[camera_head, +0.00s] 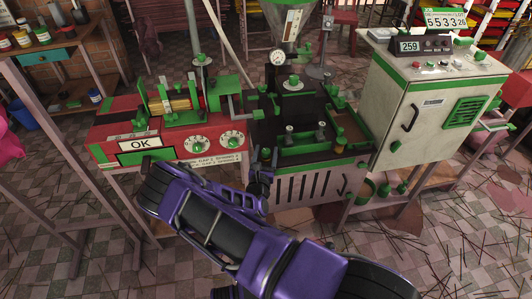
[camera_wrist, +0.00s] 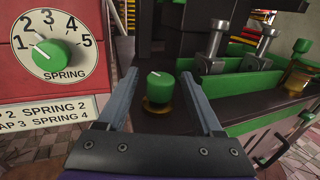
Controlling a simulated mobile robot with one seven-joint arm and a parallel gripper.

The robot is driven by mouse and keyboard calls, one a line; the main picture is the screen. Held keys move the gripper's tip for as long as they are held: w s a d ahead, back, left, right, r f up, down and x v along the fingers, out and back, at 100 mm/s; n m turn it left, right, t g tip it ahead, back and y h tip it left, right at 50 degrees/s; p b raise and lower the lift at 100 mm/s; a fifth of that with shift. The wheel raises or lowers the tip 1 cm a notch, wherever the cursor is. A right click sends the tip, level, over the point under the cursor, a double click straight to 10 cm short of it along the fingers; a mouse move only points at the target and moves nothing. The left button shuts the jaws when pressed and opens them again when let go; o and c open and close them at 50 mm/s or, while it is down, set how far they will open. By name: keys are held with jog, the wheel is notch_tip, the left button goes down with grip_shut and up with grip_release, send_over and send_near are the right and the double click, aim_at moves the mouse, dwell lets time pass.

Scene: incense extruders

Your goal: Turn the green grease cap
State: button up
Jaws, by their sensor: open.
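The green grease cap (camera_wrist: 160,88) is a small round knob with a white mark on its top, seated on a brass-coloured base (camera_wrist: 158,105) on the dark machine. In the wrist view it is upright between the two fingers of my gripper (camera_wrist: 158,74). My gripper is open, with a visible gap on each side of the cap. In the head view my gripper (camera_head: 262,180) is at the front left corner of the dark machine. There the cap is small and partly hidden, so its mark cannot be read.
The red panel with a green SPRING dial (camera_wrist: 60,52) is close on the left. Metal bolts (camera_wrist: 213,48) and a green bar (camera_wrist: 255,62) are just right. An amber cup (camera_wrist: 298,82) is farther right. The grey cabinet (camera_head: 432,110) stands right of the machine.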

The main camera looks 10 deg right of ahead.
jog(key=shift+c, duration=0.3)
grip_shut()
jog(key=m+h+b, duration=0.1)
jog(key=m+g+h+b, duration=0.1)
jog(key=h, duration=0.1)
jog(key=m+g+h+b, duration=0.1)
jog(key=shift+w+f+h+b, duration=0.1)
jog(key=shift+f+h+b, duration=0.15)
jog(key=shift+h+b, duration=0.1)
jog(key=shift+m+g+h+b, duration=0.65)
jog(key=shift+m+g+b, duration=0.05)
jog(key=shift+r+m+g+h, duration=0.25)
jog(key=shift+m+g+h, duration=0.05)
jog(key=shift+h, duration=0.1)
